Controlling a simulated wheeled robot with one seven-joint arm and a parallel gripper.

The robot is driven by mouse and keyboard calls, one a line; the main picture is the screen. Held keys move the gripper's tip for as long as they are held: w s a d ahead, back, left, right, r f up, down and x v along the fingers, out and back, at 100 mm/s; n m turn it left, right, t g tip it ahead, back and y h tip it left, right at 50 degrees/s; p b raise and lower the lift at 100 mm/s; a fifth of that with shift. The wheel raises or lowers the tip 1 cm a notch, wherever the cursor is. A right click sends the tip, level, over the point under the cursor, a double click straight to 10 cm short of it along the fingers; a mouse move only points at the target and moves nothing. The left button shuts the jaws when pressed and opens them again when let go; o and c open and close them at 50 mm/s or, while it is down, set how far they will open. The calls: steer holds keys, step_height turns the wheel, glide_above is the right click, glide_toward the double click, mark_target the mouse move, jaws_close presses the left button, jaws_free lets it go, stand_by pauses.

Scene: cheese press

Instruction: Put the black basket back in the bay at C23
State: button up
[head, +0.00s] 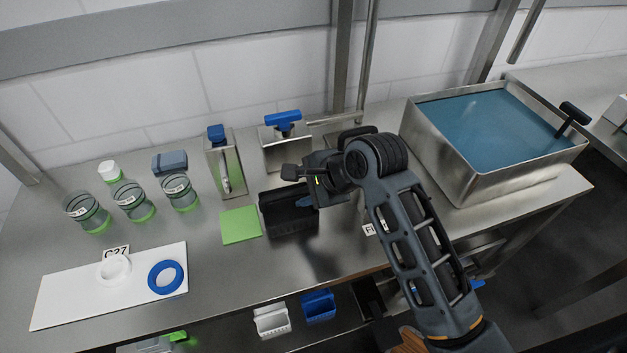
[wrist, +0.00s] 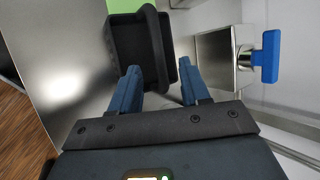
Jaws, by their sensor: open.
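The black basket (head: 279,212) stands on the steel table, right of a green square mat, partly hidden by my gripper in the head view. In the wrist view the black basket (wrist: 122,50) lies ahead of my fingers, with its arched handle (wrist: 157,45) rising across it. My gripper (wrist: 160,85) is open, with one blue finger on each side of the handle's line. I cannot tell whether the fingertips touch the handle. In the head view my gripper (head: 304,201) is low over the basket. No label reading C23 is legible.
A white basket (head: 272,320) and a blue basket (head: 318,306) sit below the table's front edge. Steel boxes with blue handles (head: 220,165) (head: 285,147) stand behind. A large steel vat (head: 480,180) is at right. Jars and a C27 card (head: 116,253) are at left.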

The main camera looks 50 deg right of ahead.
steer(key=shift+v, duration=2.3)
steer(key=s+a+f+n+t+h, duration=0.1)
steer(key=s+a+f+n+t, duration=0.2)
steer(key=s+a+n, duration=0.7)
steer(key=s+r+n+t, duration=0.2)
steer(key=s+r+n, duration=0.3)
steer(key=s, duration=0.3)
steer(key=s+a+r+n+t, duration=0.1)
steer(key=s+r+n+t, duration=0.1)
steer(key=s+r+n, duration=0.3)
steer(key=s+n, duration=0.2)
steer(key=n, duration=0.1)
steer(key=shift+s+a+n+y, duration=0.3)
steer(key=shift+s+y, duration=0.05)
steer(key=shift+y, duration=0.05)
steer(key=shift+f, duration=0.1)
